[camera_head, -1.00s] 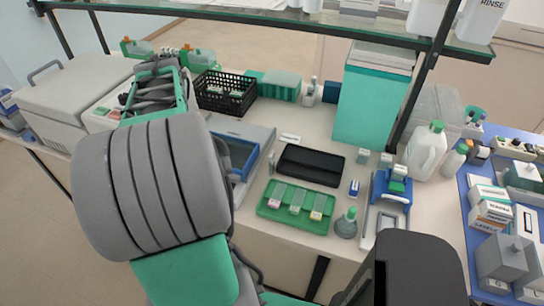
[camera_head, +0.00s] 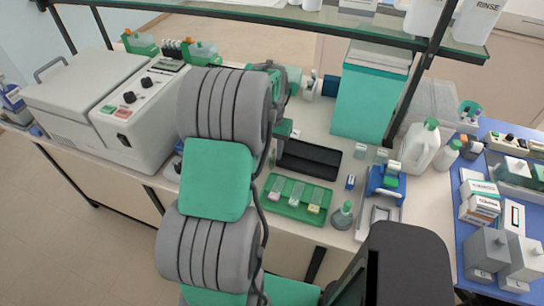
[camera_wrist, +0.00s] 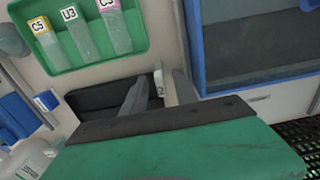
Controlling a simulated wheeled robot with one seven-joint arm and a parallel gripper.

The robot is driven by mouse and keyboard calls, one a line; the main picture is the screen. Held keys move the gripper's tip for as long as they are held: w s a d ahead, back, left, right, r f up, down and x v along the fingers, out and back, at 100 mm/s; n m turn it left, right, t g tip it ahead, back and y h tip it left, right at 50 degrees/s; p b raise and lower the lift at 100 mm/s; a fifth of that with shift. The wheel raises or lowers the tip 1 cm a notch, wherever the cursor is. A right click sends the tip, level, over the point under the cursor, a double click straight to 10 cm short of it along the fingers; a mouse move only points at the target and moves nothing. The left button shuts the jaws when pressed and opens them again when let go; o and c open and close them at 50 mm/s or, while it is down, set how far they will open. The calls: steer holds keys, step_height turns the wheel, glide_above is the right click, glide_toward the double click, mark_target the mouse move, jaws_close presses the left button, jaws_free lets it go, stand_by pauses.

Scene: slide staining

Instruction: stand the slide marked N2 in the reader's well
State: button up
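My gripper (camera_wrist: 160,88) is open in the wrist view, its two fingers apart above the bench. A small white-ended piece (camera_wrist: 158,78), likely a slide, shows between the fingers on the bench beside the black tray (camera_wrist: 95,97); its mark is not readable. In the head view my gripper is mostly hidden by my arm near the black tray (camera_head: 310,160). The green tray (camera_head: 298,208) holds slides marked C5 (camera_wrist: 46,40), U3 (camera_wrist: 80,32) and C3 (camera_wrist: 113,28). I see no readable N2 and cannot tell which device is the reader.
A blue-framed grey device (camera_wrist: 196,45) stands close to the right of my fingers. A blue device (camera_head: 388,182) and a flask (camera_head: 342,215) stand right of the green tray. A teal box (camera_head: 365,105) stands behind, under the glass shelf (camera_head: 290,15).

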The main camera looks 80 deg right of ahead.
jaws_close()
steer(key=shift+r, duration=0.15)
stand_by(0.6)
